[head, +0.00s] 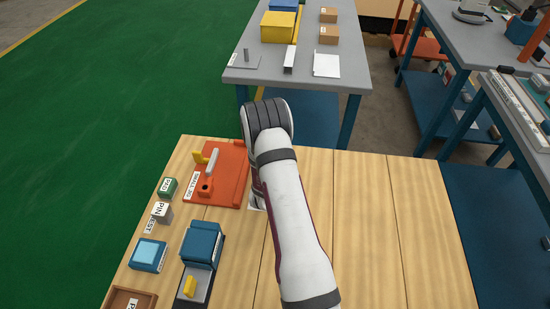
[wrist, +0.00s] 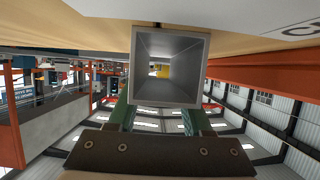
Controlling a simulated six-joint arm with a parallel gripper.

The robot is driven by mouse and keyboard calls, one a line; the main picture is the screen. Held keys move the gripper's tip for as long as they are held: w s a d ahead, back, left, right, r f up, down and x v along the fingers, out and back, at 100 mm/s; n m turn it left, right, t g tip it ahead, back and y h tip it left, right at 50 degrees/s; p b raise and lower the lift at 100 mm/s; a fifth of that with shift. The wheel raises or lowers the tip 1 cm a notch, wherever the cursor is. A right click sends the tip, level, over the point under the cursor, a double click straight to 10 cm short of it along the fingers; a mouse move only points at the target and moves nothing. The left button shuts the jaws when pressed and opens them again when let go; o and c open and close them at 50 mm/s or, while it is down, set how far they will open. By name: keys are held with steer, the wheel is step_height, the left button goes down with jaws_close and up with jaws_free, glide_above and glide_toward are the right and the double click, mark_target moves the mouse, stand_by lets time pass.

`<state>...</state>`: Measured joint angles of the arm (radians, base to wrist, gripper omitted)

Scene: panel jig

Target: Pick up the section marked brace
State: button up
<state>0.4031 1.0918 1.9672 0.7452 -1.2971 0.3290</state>
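In the wrist view a grey, hollow, square-ended section (wrist: 140,70) faces me end-on, just beyond my gripper (wrist: 160,112). The two green fingers reach toward its lower left and lower right. Their tips are partly hidden by the section, so I cannot tell whether they press on it. No brace marking is readable on it. In the head view my forearm hides my gripper and whatever is at it. A white label (wrist: 300,28) with only part of a letter showing lies at the upper right of the wrist view.
The wooden table (head: 360,220) is clear right of my arm. Left of it are a red jig (head: 232,170) with a clamp, a green block (head: 168,188), a white PIN block (head: 162,212), blue boxes (head: 202,243) and a brown tray (head: 118,300). A grey bench (head: 340,90) stands behind.

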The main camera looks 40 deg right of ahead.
jaws_close()
